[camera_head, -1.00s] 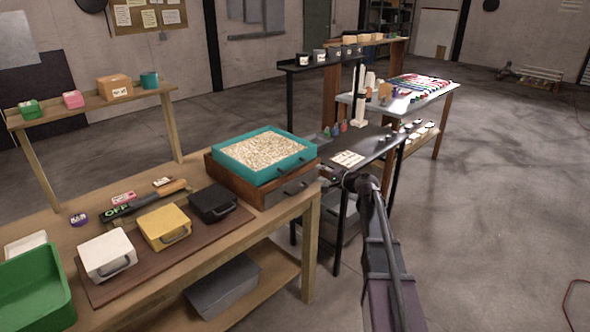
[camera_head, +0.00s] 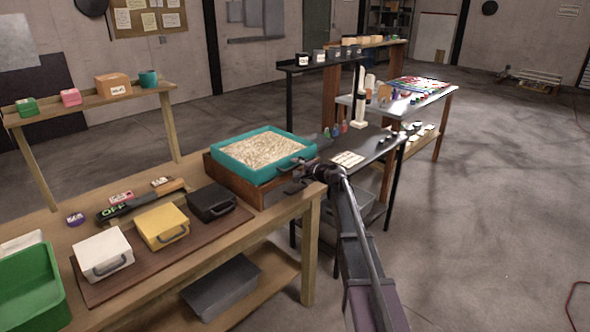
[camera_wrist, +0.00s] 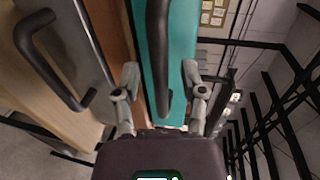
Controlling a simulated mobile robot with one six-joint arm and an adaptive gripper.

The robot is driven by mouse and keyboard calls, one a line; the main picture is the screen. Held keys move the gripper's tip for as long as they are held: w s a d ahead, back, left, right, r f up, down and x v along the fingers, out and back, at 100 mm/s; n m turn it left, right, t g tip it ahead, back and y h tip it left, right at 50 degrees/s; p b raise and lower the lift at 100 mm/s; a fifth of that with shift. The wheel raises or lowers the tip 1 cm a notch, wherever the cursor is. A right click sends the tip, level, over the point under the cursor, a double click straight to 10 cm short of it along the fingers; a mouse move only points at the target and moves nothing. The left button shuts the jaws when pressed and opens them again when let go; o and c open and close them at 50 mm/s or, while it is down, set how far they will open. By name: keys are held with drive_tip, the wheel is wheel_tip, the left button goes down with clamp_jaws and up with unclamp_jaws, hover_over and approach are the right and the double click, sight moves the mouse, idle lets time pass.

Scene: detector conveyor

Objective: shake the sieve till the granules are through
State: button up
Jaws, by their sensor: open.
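The sieve (camera_head: 230,150) is a teal square frame full of pale granules (camera_head: 263,150). It sits on a brown wooden box at the right end of the workbench. A dark handle (camera_head: 291,164) is on its right side. My gripper (camera_head: 301,174) is at that side, small in the head view. In the wrist view my gripper (camera_wrist: 164,92) is open, with one finger on each side of the sieve's dark handle (camera_wrist: 158,50). The teal wall (camera_wrist: 182,50) is behind the handle. I cannot tell whether either finger touches it.
The box under the sieve has a grey front with its own dark handle (camera_wrist: 38,62), left of my gripper in the wrist view. White, yellow and black cases (camera_head: 212,201) stand left of it. A black table (camera_head: 375,145) stands close behind my arm.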

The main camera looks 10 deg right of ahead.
sight(289, 162)
drive_tip(key=shift+w+a, duration=0.1)
drive_tip(key=shift+w, duration=0.05)
clamp_jaws()
drive_tip(key=shift+r+x, duration=0.2)
drive_tip(key=shift+x, duration=0.8)
drive_tip(key=shift+r+x, duration=0.2)
drive_tip(key=shift+x, duration=0.8)
drive_tip(key=shift+r+x, duration=0.2)
drive_tip(key=shift+x, duration=0.75)
drive_tip(key=shift+w+a, duration=0.15)
unclamp_jaws()
drive_tip(key=shift+w+a, duration=0.1)
